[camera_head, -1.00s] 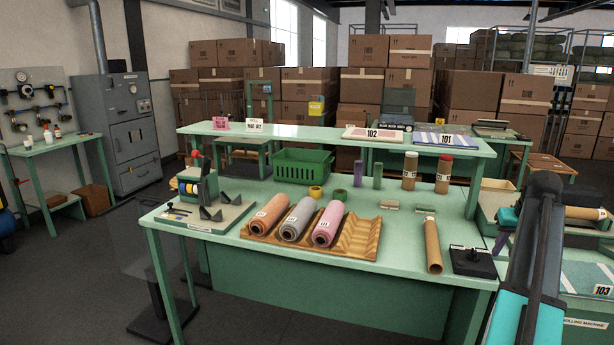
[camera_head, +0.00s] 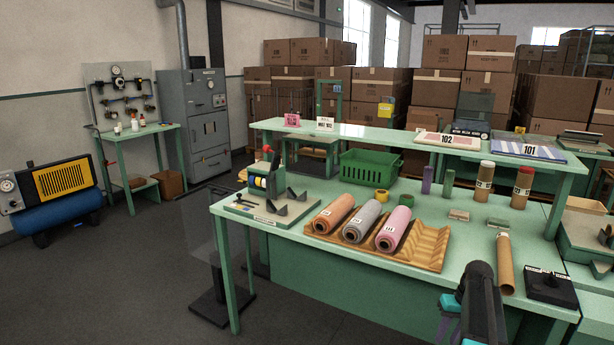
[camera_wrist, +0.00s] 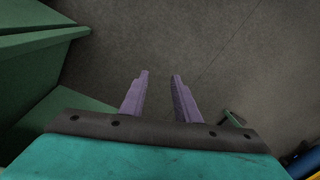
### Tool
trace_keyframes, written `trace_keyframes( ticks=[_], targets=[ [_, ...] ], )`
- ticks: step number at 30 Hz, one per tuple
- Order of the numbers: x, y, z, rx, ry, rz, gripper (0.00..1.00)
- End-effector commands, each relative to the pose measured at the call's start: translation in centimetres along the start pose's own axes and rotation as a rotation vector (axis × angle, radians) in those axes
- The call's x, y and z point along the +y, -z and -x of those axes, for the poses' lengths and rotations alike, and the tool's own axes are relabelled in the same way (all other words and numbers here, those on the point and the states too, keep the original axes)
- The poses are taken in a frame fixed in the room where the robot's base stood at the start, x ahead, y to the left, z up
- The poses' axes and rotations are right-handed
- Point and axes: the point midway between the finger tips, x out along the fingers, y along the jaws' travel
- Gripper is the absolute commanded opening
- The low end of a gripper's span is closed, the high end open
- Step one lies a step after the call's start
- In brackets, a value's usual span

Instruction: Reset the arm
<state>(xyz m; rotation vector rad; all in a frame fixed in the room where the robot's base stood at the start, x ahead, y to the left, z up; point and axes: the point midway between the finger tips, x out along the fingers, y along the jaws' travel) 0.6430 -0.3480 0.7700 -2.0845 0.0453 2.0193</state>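My gripper (camera_wrist: 159,76) shows in the wrist view as two purple fingers standing apart with nothing between them. It points down over bare dark floor. In the head view my dark and teal arm stands at the lower right, in front of the green workbench (camera_head: 285,261). Only a bit of a purple finger shows there beside the teal part, and the rest of the gripper is hidden or too small to tell.
A wooden cradle (camera_head: 429,247) on the bench holds orange, grey and pink rolls. A cardboard tube (camera_head: 504,264) and a black block (camera_head: 551,287) lie near the arm. A blue compressor (camera_head: 62,219) stands far left.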

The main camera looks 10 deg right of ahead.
Motion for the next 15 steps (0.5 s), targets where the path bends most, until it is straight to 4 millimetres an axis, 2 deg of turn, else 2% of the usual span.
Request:
trace_keyframes(
  ticks=[1, 3, 8, 15],
  targets=[
    [-1.7, -0.6, -2.0, -0.025, 0.007, 0.018, 0.29],
    [-3.6, -1.3, -4.3, -0.054, 0.013, 0.039, 0.29],
    [-7.7, -3.5, -9.3, -0.122, 0.023, 0.083, 0.29],
    [-13.2, -7.8, -16.2, -0.221, 0.029, 0.143, 0.29]
  ],
)
